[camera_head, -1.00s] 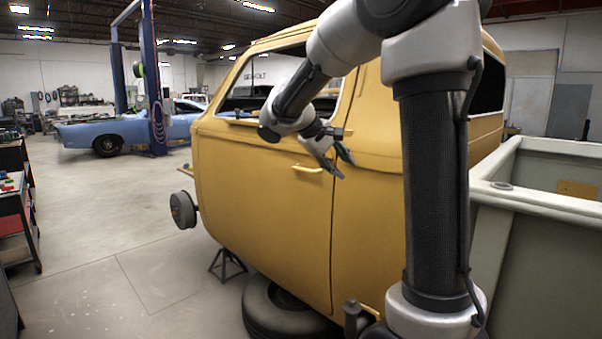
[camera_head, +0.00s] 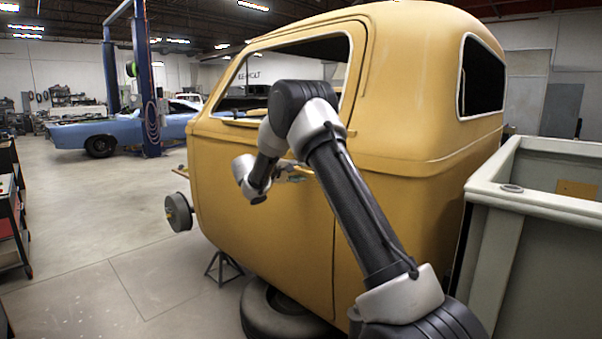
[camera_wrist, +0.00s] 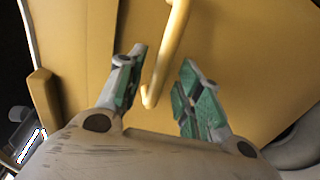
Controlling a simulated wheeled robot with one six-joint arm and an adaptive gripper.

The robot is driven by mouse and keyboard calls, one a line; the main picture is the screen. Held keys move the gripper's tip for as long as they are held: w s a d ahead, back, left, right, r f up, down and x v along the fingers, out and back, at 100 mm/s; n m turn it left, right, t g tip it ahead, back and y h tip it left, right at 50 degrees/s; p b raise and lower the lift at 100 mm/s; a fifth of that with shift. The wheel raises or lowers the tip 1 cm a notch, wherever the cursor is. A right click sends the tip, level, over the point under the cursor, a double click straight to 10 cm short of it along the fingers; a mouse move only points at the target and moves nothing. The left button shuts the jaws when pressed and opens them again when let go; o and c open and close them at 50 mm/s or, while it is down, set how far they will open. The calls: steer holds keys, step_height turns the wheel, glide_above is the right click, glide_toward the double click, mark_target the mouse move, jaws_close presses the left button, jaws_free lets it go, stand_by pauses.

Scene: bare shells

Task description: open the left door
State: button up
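The left door (camera_head: 265,200) is a yellow panel on the side of the truck cab and sits flush with the body, shut. Its yellow bar handle (camera_wrist: 168,50) shows in the wrist view, running from the top edge down to a bent end between the fingers. My gripper (camera_wrist: 157,90) is open, with one green-padded finger on each side of the handle's lower end. The handle looks nearer the left finger, and I cannot tell whether it touches. In the head view my gripper (camera_head: 292,178) is a small shape at the handle, partly hidden by my arm.
A wheel (camera_head: 280,312) and a jack stand (camera_head: 222,266) are under the cab. A pale truck bed (camera_head: 530,240) stands at the right. The floor (camera_head: 120,240) left of the cab is clear; a blue car (camera_head: 120,132) is farther back.

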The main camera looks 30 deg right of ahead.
steer(key=shift+x, duration=0.8)
